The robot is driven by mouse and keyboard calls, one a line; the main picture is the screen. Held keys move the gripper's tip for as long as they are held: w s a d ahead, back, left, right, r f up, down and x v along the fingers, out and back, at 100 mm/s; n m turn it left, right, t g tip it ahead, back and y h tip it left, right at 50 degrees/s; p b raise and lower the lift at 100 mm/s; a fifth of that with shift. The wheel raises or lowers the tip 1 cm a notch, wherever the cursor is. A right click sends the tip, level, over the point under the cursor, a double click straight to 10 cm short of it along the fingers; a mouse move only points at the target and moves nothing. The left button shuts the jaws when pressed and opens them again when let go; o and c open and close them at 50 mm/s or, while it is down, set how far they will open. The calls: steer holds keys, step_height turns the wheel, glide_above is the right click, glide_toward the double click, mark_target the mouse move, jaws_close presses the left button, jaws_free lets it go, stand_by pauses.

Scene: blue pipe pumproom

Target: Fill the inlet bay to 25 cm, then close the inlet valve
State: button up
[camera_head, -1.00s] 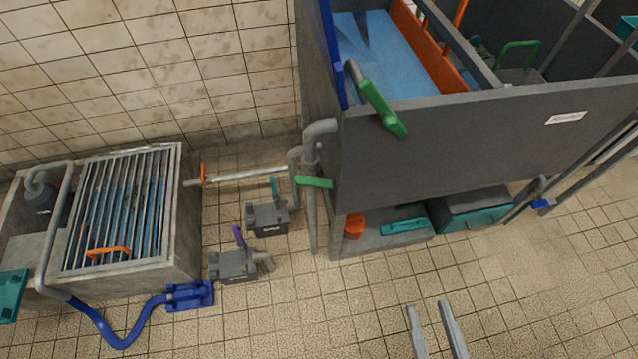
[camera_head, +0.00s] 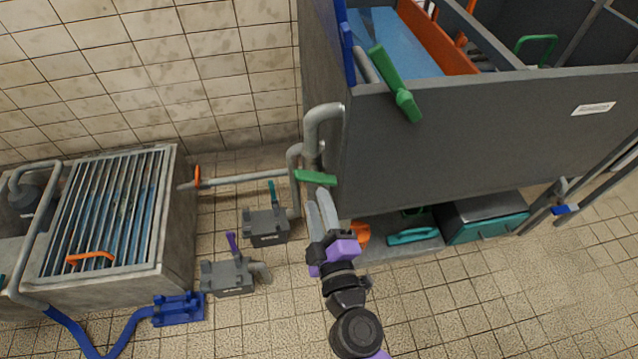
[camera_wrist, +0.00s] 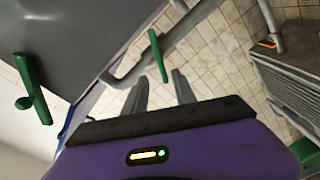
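A grey tank (camera_head: 480,140) stands at the upper right. Its left bay (camera_head: 392,40) shows a light blue surface behind an orange divider; I cannot read a level. A green lever (camera_head: 395,85) sits at the tank's top front corner and also shows in the wrist view (camera_wrist: 32,88). A second green lever (camera_head: 316,178) lies roughly level on the grey pipe at the tank's left corner. In the wrist view that lever (camera_wrist: 158,56) is just beyond my fingertips. My gripper (camera_head: 317,194) is open, its fingers apart, with nothing visibly held. No label tells which lever is the inlet valve.
A grated sump (camera_head: 105,215) with an orange handle stands at left. Two grey pumps, one with a teal lever (camera_head: 272,192) and one with a purple lever (camera_head: 232,243), sit on the floor. A blue hose (camera_head: 85,332) runs at lower left. Tiled floor at lower right is clear.

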mark_target(320, 183)
steer(key=shift+h, duration=0.5)
steer(key=w, duration=0.2)
steer(key=w+f, duration=0.1)
steer(key=w, duration=0.4)
steer(key=shift+w+a+f, duration=0.2)
steer(key=shift+w+a, duration=0.15)
steer(key=shift+w, duration=0.05)
jaws_close()
